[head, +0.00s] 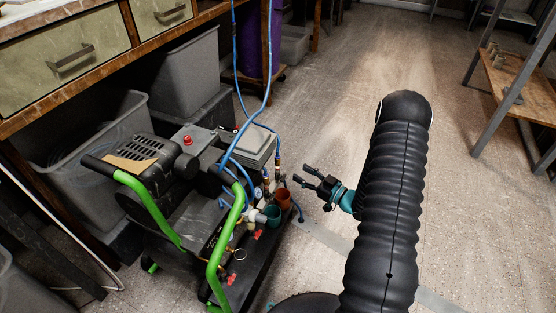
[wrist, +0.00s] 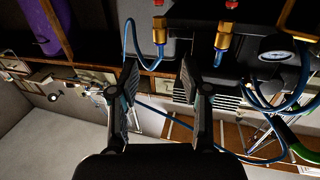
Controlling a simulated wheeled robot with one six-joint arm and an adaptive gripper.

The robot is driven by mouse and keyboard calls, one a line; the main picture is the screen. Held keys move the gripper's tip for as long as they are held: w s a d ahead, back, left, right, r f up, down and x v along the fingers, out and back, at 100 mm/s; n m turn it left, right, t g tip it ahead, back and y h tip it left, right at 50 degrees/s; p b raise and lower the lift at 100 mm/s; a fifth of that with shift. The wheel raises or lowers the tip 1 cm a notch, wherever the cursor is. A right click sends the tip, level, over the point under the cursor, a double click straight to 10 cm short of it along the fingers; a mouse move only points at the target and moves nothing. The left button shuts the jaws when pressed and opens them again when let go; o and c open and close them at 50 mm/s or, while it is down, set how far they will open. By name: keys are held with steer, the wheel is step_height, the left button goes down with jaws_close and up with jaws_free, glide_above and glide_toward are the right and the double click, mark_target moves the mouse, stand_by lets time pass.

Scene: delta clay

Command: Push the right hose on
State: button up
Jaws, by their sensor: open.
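Several blue hoses (head: 236,160) loop over the compressor (head: 150,160) in the head view. In the head view, a brass fitting (head: 277,162) shows at the compressor's right side. My gripper (head: 300,173) is open, right of the fittings and apart from them. In the wrist view, nothing is between its fingers (wrist: 157,70). Which hose is the right one is unclear.
A pressure gauge (wrist: 278,54) sits right of the fittings in the wrist view. Open floor (head: 330,90) lies to the right.

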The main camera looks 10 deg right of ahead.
mark_target(278, 163)
steer(key=x, duration=1.1)
steer(key=shift+w+a, duration=0.25)
steer(key=shift+w, duration=0.05)
steer(key=shift+f, duration=0.1)
jaws_close()
